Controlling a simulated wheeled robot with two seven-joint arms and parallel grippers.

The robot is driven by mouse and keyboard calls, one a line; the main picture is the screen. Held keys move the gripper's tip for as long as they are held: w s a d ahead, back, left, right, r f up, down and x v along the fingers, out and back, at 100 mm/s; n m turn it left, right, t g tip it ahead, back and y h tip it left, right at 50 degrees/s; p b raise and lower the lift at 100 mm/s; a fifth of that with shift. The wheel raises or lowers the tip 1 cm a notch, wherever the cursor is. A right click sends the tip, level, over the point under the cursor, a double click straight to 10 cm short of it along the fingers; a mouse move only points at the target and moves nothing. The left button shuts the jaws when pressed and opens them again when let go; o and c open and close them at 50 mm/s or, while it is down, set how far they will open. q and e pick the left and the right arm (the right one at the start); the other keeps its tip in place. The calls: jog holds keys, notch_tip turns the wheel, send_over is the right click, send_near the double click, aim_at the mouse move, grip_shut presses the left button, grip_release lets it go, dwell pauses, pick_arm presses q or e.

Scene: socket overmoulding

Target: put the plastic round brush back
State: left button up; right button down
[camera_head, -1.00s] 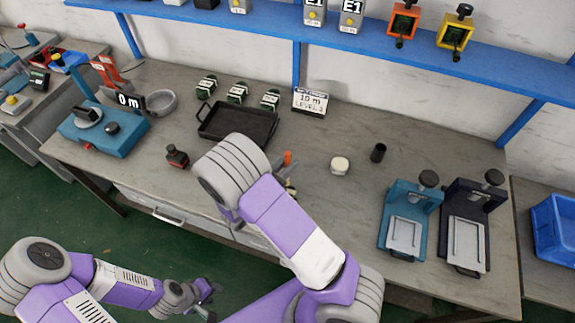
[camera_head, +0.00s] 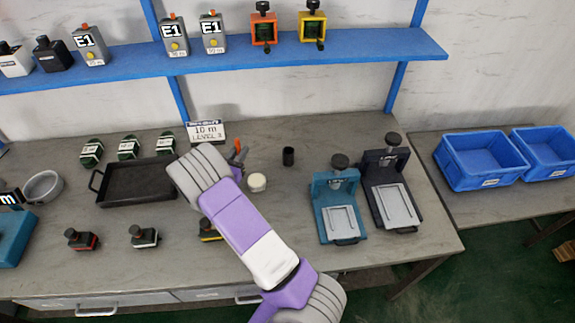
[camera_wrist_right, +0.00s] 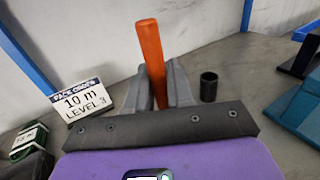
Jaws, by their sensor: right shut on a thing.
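The plastic round brush shows as an upright orange handle (camera_wrist_right: 151,55) in the right wrist view. Its other end is hidden behind the gripper. In the head view only a small orange part (camera_head: 238,146) shows past my arm. My right gripper (camera_wrist_right: 158,88) is shut on the handle, one grey finger on each side. A small black open cup (camera_wrist_right: 208,86) stands on the table just right of the gripper, apart from it. The cup also shows in the head view (camera_head: 288,156). My left gripper is out of view.
A white round jar (camera_head: 257,182) stands close to my right arm. A sign reading 10 m, LEVEL 3 (camera_head: 206,132) and a black tray (camera_head: 137,184) are to the left. A teal press (camera_head: 325,190) and a dark press (camera_head: 375,180) stand right. A blue shelf (camera_head: 345,51) runs behind.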

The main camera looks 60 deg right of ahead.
jog(key=s+d+r+g+b, duration=0.1)
jog(key=s+d, duration=0.2)
jog(key=d, duration=0.7)
jog(key=s+d+b, duration=0.1)
jog(key=s+d, duration=0.3)
jog(key=d, duration=0.6)
notch_tip(320, 180, down, 9)
jog(key=b, duration=0.2)
jog(key=shift+w+a+m, duration=0.2)
jog(key=shift+m, duration=0.2)
jog(key=shift+f, duration=0.2)
jog(key=shift+f, duration=0.15)
jog(key=c, duration=1)
grip_release()
